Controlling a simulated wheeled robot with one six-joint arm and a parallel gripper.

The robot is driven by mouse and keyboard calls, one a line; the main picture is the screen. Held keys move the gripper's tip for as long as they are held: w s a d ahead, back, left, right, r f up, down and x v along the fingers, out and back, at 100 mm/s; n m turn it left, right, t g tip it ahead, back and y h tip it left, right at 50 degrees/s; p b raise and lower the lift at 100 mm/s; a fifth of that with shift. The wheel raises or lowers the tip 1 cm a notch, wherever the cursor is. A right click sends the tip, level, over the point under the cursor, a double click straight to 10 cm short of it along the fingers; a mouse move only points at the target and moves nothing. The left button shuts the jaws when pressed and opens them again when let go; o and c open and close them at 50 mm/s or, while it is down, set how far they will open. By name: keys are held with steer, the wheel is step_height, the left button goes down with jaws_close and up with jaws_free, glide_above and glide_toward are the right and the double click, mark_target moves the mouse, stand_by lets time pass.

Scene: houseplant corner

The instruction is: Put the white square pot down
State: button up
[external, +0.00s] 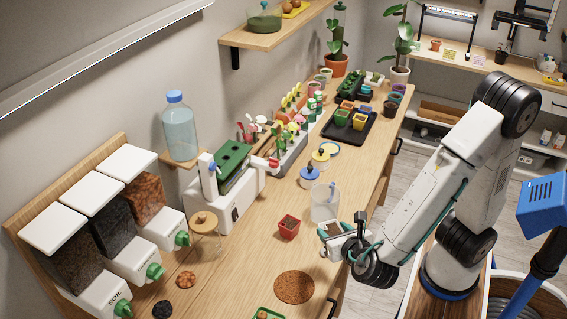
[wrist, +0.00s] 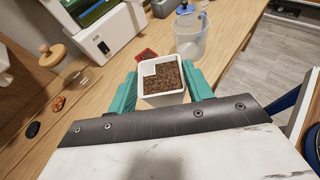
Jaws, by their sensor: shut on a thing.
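The white square pot (wrist: 163,100), filled with brown soil, is between the teal fingers of my gripper (wrist: 160,84) in the wrist view. The fingers are shut on its left and right sides, and it looks upright. In the external view my gripper (external: 345,236) is near the right edge of the wooden table (external: 250,262), and the pot (external: 333,230) is partly hidden by the fingers. It appears held above the table, but the gap under its base cannot be made out.
A red square pot (external: 289,228) and a clear jug (external: 324,203) stand close to my gripper. A round cork mat (external: 294,287) lies bare nearer the front. A green tray (external: 266,314) is at the bottom edge. Soil dispensers (external: 135,248) line the left.

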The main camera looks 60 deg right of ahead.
step_height(320, 180, down, 7)
steer(key=shift+r, duration=0.1)
steer(key=w+a, duration=0.1)
steer(key=w, duration=0.4)
steer(key=w+a+f, duration=0.1)
steer(key=w, duration=0.4)
steer(key=w+a+f, duration=0.1)
steer(key=w, duration=0.4)
steer(key=shift+w, duration=0.25)
steer(key=shift+a+f, duration=0.1)
steer(key=shift+f, duration=1.65)
steer(key=shift+f, duration=0.1)
steer(key=o, duration=1)
steer(key=v, duration=1.2)
